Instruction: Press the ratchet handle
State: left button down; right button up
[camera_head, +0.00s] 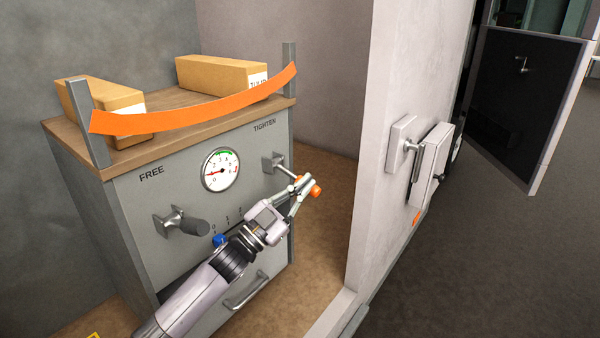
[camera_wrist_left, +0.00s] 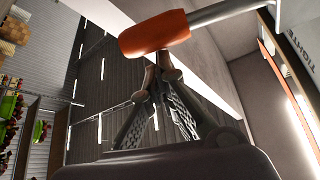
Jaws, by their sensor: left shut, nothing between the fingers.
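The ratchet handle (camera_head: 315,190) has an orange grip on a metal arm. It sticks out from the grey cabinet front below the word TIGHTEN. In the left wrist view its orange grip (camera_wrist_left: 154,34) crosses the top. My left gripper (camera_head: 302,187) is shut and empty, with its fingertips right at the orange grip. In the left wrist view the closed fingertips (camera_wrist_left: 158,68) meet just below the grip in the picture; I cannot tell if they touch it. My right gripper is not in view.
A round gauge (camera_head: 220,170) has its red needle at the low left side. A dark-gripped lever (camera_head: 182,222) sticks out near FREE. A slack orange strap (camera_head: 195,112) spans two posts before two cardboard boxes. A pale wall (camera_head: 400,80) stands close on the right.

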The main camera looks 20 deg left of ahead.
pick_arm(q)
jog(key=s+a+f+b, duration=0.1)
jog(key=s+a+f, duration=0.1)
jog(key=s, duration=0.6)
jog(key=shift+s+a+f, duration=0.15)
jog(key=shift+s+a, duration=0.1)
jog(key=shift+a, duration=0.65)
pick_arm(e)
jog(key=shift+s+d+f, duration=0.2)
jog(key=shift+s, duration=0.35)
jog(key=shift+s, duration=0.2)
pick_arm(q)
notch_tip(320, 180, up, 9)
jog(key=a+n+t+y+p, duration=0.1)
jog(key=n+t+y+p, duration=0.3)
jog(key=n+y, duration=0.6)
jog(key=n+p, duration=0.2)
jog(key=n, duration=0.4)
jog(key=shift+w+a+f+p, duration=0.2)
jog(key=shift+w+p, duration=0.1)
jog(key=shift+p, duration=0.1)
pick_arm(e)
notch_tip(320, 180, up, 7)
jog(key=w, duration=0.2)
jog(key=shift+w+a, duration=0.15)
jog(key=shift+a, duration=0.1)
